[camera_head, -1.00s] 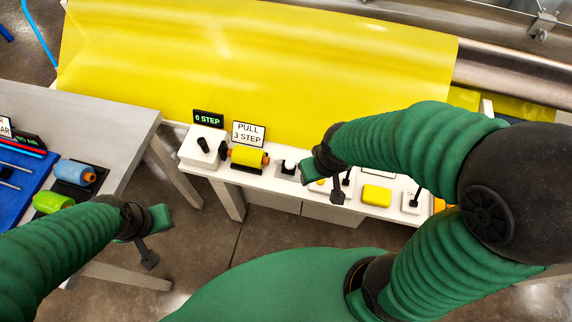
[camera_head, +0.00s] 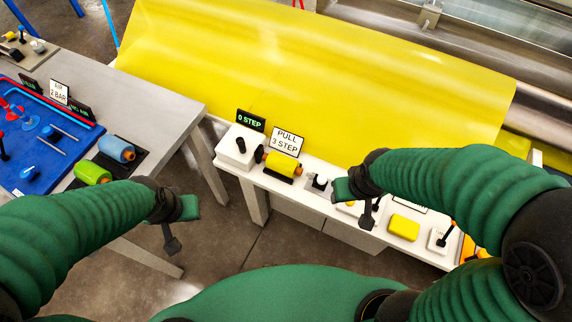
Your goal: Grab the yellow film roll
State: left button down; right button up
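The yellow film roll (camera_head: 284,164) is a small yellow cylinder with orange ends. It lies in a dark holder on the white bench (camera_head: 231,159), in front of the "PULL 3 STEP" sign. My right gripper (camera_head: 354,203) is to the right of the roll, over the bench, with its fingers apart and nothing between them. My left gripper (camera_head: 182,225) is lower left of the roll, over the floor between the two tables, also with its fingers apart and empty. Neither gripper touches the roll.
A large yellow sheet (camera_head: 310,75) spans behind the bench. A "0 STEP" display (camera_head: 251,120), a yellow block (camera_head: 404,228) and levers stand on the bench. The grey table (camera_head: 176,108) at left carries a blue roll (camera_head: 117,149), a green roll (camera_head: 92,172) and a blue board.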

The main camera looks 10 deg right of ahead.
aim_at(281, 163)
jog(key=i+j, duration=0.2)
jog(key=j, duration=0.15)
jog(key=i+j, duration=0.2)
jog(key=j, duration=0.15)
jog(key=i+j+z, duration=0.1)
jog(key=i+j, duration=0.1)
jog(key=j, duration=0.1)
